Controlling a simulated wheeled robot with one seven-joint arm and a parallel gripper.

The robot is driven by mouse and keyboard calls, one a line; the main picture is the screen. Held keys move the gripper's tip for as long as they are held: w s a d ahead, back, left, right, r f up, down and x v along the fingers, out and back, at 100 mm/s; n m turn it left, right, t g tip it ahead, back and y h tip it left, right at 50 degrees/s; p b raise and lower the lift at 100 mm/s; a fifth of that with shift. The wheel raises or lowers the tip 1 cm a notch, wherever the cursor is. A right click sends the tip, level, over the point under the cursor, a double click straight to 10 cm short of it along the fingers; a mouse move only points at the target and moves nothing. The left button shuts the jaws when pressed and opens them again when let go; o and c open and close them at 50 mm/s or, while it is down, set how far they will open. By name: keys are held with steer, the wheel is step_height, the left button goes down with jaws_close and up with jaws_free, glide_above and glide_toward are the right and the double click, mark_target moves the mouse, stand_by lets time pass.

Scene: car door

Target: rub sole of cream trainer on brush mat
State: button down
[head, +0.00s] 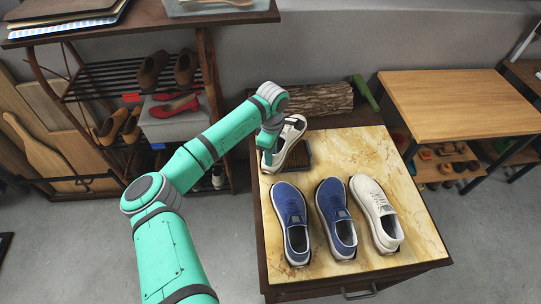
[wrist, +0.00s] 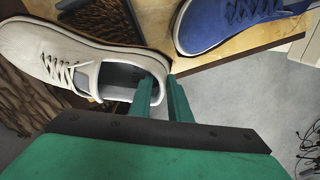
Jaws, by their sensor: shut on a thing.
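My gripper (wrist: 166,92) is shut on the heel rim of a cream trainer (wrist: 45,48), one finger inside the shoe's opening and one outside. In the head view the held cream trainer (head: 293,135) is at the table's far left corner, partly behind my gripper (head: 270,152). The dark brush mat (head: 299,158) lies beside and partly behind the trainer; its bristles (wrist: 103,22) also show past the shoe in the wrist view. I cannot tell whether the sole touches the mat. A second cream trainer (head: 376,212) stands at the right of the table.
Two blue trainers (head: 291,222) (head: 336,217) stand on the stone-topped table (head: 345,150), near its front. A log (head: 318,98) lies behind the table. A shoe rack (head: 135,75) is at left, a wooden bench (head: 455,105) at right. The table's middle right is clear.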

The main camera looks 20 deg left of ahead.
steer(key=shift+s+f, duration=0.1)
steer(key=shift+f, duration=0.6)
stand_by(1.0)
